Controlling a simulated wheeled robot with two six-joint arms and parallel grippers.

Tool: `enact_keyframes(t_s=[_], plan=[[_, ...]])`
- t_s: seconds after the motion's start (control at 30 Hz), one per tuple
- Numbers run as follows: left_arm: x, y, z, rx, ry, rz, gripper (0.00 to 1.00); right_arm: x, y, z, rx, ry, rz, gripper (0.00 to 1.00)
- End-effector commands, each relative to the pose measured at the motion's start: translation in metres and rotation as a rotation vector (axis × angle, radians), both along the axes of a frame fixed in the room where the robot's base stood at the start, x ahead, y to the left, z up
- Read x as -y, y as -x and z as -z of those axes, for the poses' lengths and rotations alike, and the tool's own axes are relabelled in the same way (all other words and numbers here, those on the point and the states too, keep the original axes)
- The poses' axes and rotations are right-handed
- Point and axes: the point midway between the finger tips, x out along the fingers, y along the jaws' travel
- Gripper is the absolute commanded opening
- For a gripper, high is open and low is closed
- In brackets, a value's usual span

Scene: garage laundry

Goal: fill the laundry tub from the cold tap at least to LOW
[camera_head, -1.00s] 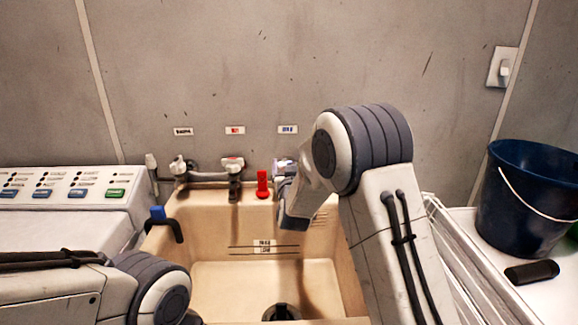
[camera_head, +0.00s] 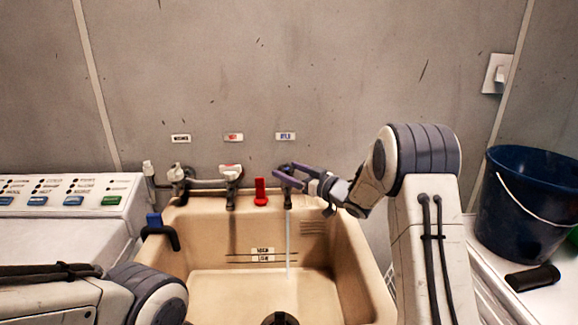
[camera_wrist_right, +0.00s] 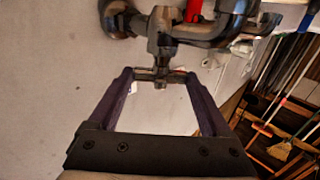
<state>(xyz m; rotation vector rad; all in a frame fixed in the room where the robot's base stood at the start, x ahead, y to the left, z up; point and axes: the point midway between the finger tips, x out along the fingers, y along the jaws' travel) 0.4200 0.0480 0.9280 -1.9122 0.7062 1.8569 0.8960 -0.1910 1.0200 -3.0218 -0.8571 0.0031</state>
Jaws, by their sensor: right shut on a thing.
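The beige laundry tub (camera_head: 210,245) stands below the wall taps, with dark level lines and a two-row label (camera_head: 263,254) on its back wall. The cold tap (camera_head: 288,190) is under the blue wall label (camera_head: 285,136). A thin water stream (camera_head: 289,240) falls from it into the tub. No clear water surface shows. My right gripper (camera_head: 285,174) is shut on the cold tap's handle; the right wrist view shows the cross-shaped handle (camera_wrist_right: 160,75) between its fingertips. A dark round fitting (camera_head: 280,318) is at the tub floor, cut by the frame edge. My left gripper is out of view.
A hot tap (camera_head: 231,175) with a red label and a third tap (camera_head: 178,175) are to the left. A red piece (camera_head: 261,192) stands at the tub's back rim. A blue-tipped hose (camera_head: 156,222) hooks over the left rim. A dark bucket (camera_head: 525,205) is at right.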

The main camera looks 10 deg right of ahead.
Motion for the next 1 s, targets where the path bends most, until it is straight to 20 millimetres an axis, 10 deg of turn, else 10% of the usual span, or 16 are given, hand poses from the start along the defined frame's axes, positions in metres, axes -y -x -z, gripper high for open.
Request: enact_keyframes(t_s=[1.0], plan=[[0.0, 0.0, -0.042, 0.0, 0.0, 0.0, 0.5, 0.004, -0.004, -0.002, 0.004, -0.002, -0.346, 0.27]])
